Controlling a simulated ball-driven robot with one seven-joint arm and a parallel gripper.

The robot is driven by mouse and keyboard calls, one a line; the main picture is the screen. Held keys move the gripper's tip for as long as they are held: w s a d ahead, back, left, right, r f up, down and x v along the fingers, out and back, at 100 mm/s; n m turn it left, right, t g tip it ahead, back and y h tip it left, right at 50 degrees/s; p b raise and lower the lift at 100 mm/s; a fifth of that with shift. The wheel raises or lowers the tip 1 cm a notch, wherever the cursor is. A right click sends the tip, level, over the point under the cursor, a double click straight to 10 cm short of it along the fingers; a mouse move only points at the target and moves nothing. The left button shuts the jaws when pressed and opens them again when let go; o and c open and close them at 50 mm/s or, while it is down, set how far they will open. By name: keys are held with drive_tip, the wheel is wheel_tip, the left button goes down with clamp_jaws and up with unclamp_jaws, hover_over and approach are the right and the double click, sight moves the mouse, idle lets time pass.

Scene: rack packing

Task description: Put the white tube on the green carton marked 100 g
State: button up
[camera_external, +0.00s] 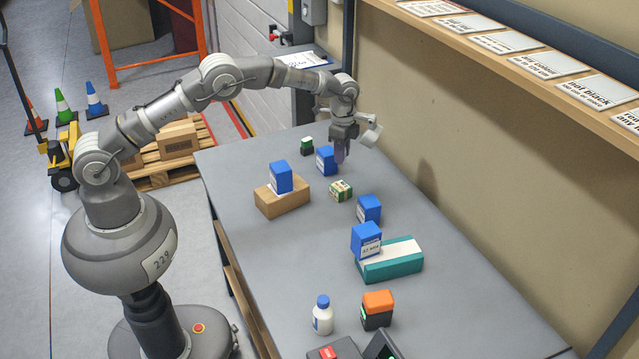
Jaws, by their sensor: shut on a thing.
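My gripper (341,152) is over the far part of the grey table, pointing down, just right of a blue carton. A pale thing (371,136) at its right side looks like the white tube, partly hidden by my gripper; my gripper appears shut on it. A small green and cream carton (341,190) stands on the table a little nearer the camera than my gripper. A larger teal-green box (391,266) with a white top lies further forward. The 100 g mark cannot be read on either.
Blue cartons stand on the table, on a brown box (283,203) and on the teal box's left end. A white bottle (322,316) and an orange-topped dark block (377,311) stand near the front. A shelf (480,50) with signs runs along the right wall. The table's front right is clear.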

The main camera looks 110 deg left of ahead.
sight(341, 186)
wheel_tip(341, 186, down, 9)
drive_tip(key=b, duration=0.3)
drive_tip(key=shift+f, duration=0.2)
drive_tip(key=shift+r, duration=0.15)
drive_tip(key=o, duration=1)
drive_tip(key=shift+o, duration=0.2)
